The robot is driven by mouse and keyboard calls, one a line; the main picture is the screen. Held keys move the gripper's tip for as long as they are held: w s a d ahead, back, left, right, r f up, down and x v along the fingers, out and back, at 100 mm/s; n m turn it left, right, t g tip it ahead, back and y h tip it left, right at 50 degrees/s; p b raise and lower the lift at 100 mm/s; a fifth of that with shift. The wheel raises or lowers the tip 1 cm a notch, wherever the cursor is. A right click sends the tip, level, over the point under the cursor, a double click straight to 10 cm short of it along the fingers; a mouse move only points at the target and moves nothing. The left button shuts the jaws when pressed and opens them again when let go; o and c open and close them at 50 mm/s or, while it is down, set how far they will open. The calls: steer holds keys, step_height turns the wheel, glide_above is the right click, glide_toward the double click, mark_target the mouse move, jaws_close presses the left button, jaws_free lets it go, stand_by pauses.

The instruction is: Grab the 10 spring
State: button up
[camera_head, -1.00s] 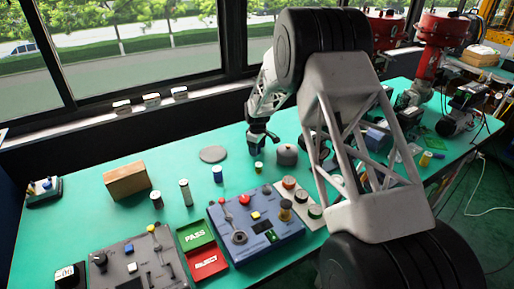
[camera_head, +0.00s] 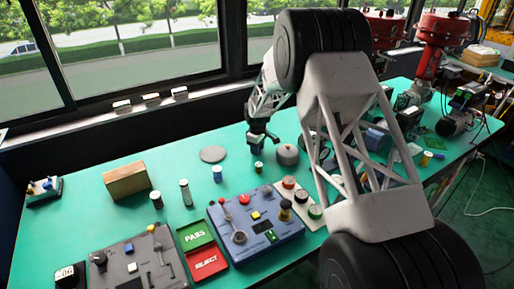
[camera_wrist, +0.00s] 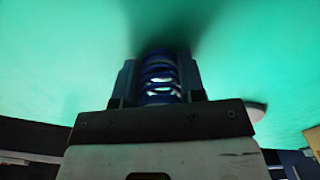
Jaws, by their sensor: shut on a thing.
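In the wrist view, a blue coil spring (camera_wrist: 160,78) stands between the two dark fingers of my gripper (camera_wrist: 160,82). The fingers are shut on its sides, and pale gaps show between its coils. No number can be read on it. In the head view, my gripper (camera_head: 257,142) is over the back middle of the green table, left of a grey knobbed weight (camera_head: 288,155). The spring in its jaws cannot be made out clearly there.
A grey disc (camera_head: 213,154) lies left of my gripper. A blue-and-white piece (camera_head: 217,174), a tall pale cylinder (camera_head: 186,193) and a dark cylinder (camera_head: 156,200) stand nearer. A blue control box (camera_head: 256,225), PASS tray (camera_head: 196,237), REJECT tray (camera_head: 206,263) and wooden block (camera_head: 127,180) surround them.

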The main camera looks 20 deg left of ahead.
steer(key=shift+r, duration=5)
